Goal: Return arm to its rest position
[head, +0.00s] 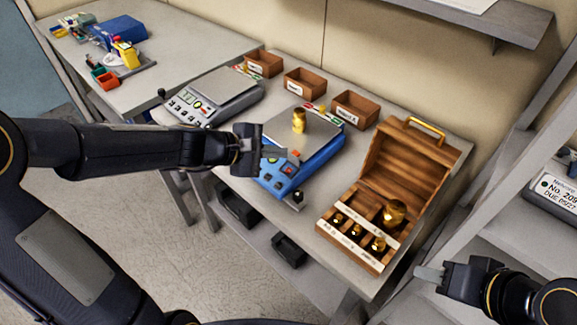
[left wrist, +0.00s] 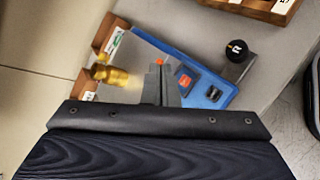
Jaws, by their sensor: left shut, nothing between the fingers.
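My left arm reaches in from the left. Its gripper (head: 280,153) is shut and empty, over the front left part of the blue scale (head: 305,168). In the left wrist view, the closed fingers (left wrist: 160,82) appear in front of the blue scale (left wrist: 205,88), near its buttons. A brass weight (head: 299,121) stands upright on the scale's pan, apart from the fingers; it also shows in the left wrist view (left wrist: 108,75). My right gripper (head: 430,273) is at the lower right, away from the table; its finger gap cannot be made out.
An open wooden box (head: 408,160) with several brass weights stands at the right. A grey scale (head: 222,88) stands behind left. Small wooden bins (head: 355,110) line the wall. A shelf with a labelled device (head: 556,195) is at far right. A black knob (left wrist: 237,50) stands beside the blue scale.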

